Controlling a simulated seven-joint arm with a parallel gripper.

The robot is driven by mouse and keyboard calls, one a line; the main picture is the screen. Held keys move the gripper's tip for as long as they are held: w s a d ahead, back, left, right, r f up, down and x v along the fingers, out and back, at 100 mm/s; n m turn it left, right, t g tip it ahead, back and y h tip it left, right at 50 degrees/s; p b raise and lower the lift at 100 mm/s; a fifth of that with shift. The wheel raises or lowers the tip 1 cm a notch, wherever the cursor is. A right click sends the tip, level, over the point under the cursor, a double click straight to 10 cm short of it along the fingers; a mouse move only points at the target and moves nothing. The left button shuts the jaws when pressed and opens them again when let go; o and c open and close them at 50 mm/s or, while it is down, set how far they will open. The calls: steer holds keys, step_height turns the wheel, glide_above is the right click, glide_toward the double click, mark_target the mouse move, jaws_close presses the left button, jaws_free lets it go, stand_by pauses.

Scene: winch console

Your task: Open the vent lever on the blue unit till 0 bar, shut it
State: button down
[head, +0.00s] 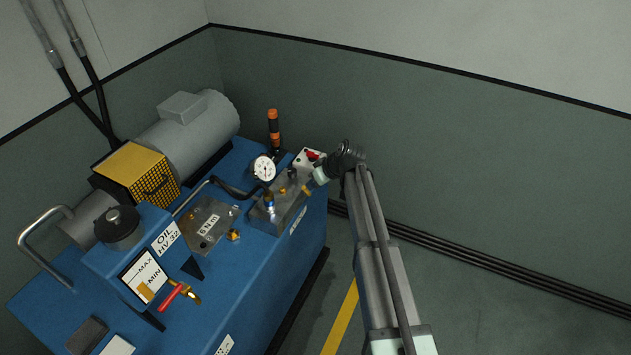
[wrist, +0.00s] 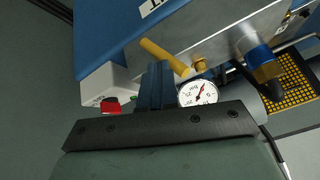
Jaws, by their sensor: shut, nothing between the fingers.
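The blue unit (head: 240,275) stands at the left of the head view. A round white gauge (head: 264,168) sits on its top, and shows in the wrist view (wrist: 198,92) with a red needle; I cannot read its value. A brass-yellow lever (wrist: 163,56), likely the vent lever, sticks out from the grey metal block (head: 277,207) near the gauge. My gripper (head: 320,176) is at the block's right end. Its fingers (wrist: 157,85) are shut and empty, close to the lever; I cannot tell whether they touch it.
A white box (head: 308,158) with red and green controls is close behind my gripper. An orange-and-black handle (head: 273,128) stands upright behind the gauge. A red-handled valve (head: 172,297) is on the oil tank at the front. The floor to the right is clear.

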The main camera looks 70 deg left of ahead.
steer(key=s+d+f+n+t+y, duration=0.3)
steer(key=s+d+f+t+y, duration=0.1)
steer(key=y, duration=0.3)
steer(key=shift+s+d+f+n+t, duration=0.15)
steer(key=shift+f+n+t, duration=0.15)
steer(key=shift+f+t, duration=0.45)
steer(key=shift+t, duration=0.25)
stand_by(0.5)
steer(key=w+r+v, duration=0.1)
steer(key=w+v, duration=0.1)
steer(key=v, duration=1)
steer(key=shift+w+r, duration=0.25)
steer(key=shift+w, duration=0.05)
